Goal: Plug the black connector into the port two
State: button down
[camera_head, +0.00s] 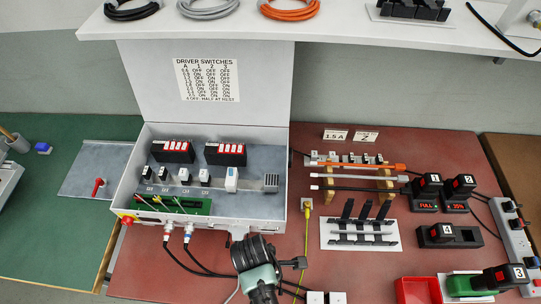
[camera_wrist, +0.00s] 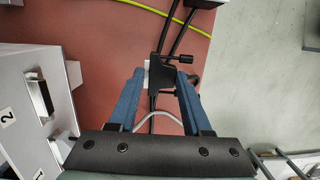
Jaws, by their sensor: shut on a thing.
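My gripper (camera_head: 268,262) is at the bottom centre of the head view, in front of the grey control box. In the wrist view its two blue fingers (camera_wrist: 158,80) are shut on a black connector (camera_wrist: 164,72) with a side thumbscrew. The connector's thumbscrew end (camera_head: 299,262) shows right of the gripper in the head view. A pale box with a slot (camera_wrist: 40,98) and a label "2" (camera_wrist: 7,117) is at the left of the wrist view, apart from the connector. Inside the slot is hard to see.
The control box (camera_head: 270,212) has two plugs (camera_head: 178,229) with black cables at its front. A yellow cable (camera_head: 306,235) runs nearby. A white rack (camera_head: 345,245) stands to the right. Red table surface is clear between them.

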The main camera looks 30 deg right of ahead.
notch_tip(320, 180, up, 5)
jog(key=shift+r, duration=0.2)
jog(key=shift+f+b, duration=2.4)
jog(key=shift+f, duration=2.15)
jog(key=shift+c, duration=1.3)
grip_release()
notch_tip(320, 180, up, 13)
jog(key=w+a+p, duration=0.1)
jog(key=shift+a, duration=0.3)
jog(key=shift+f, duration=0.1)
